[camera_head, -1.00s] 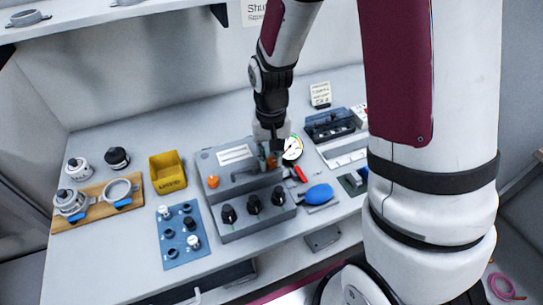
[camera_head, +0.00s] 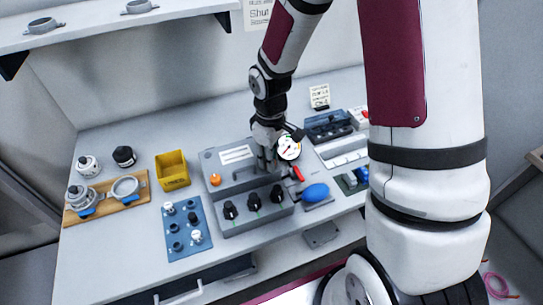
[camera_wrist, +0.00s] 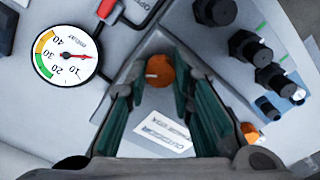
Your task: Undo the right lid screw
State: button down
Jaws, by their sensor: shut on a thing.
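The right lid screw (camera_wrist: 158,72) is an orange round knob with a pale mark. In the wrist view it sits between the fingertips of my gripper (camera_wrist: 158,80), which is shut on it. In the head view my gripper (camera_head: 267,166) reaches down onto the right end of the lid and hides this screw. The other orange lid screw (camera_head: 215,179) stands free at the lid's left end; it also shows in the wrist view (camera_wrist: 250,133). The grey device (camera_head: 230,162) has a white label and a dark handle.
A round pressure gauge (camera_head: 288,148) and a red-handled valve (camera_head: 297,173) stand close to the right of my gripper. Several black knobs (camera_head: 254,201) line the device's front. A yellow bin (camera_head: 172,170) and a blue mat (camera_head: 183,247) with small fittings lie to the left.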

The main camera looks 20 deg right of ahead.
jog(key=n+p, duration=0.2)
jog(key=n, duration=0.3)
jog(key=shift+n, duration=0.3)
jog(key=shift+n+p, duration=0.8)
jog(key=shift+n, duration=1.5)
jog(key=c, duration=1.4)
grip_release()
jog(key=shift+o, duration=0.2)
notch_tip(320, 180, up, 12)
jog(key=shift+r, duration=0.1)
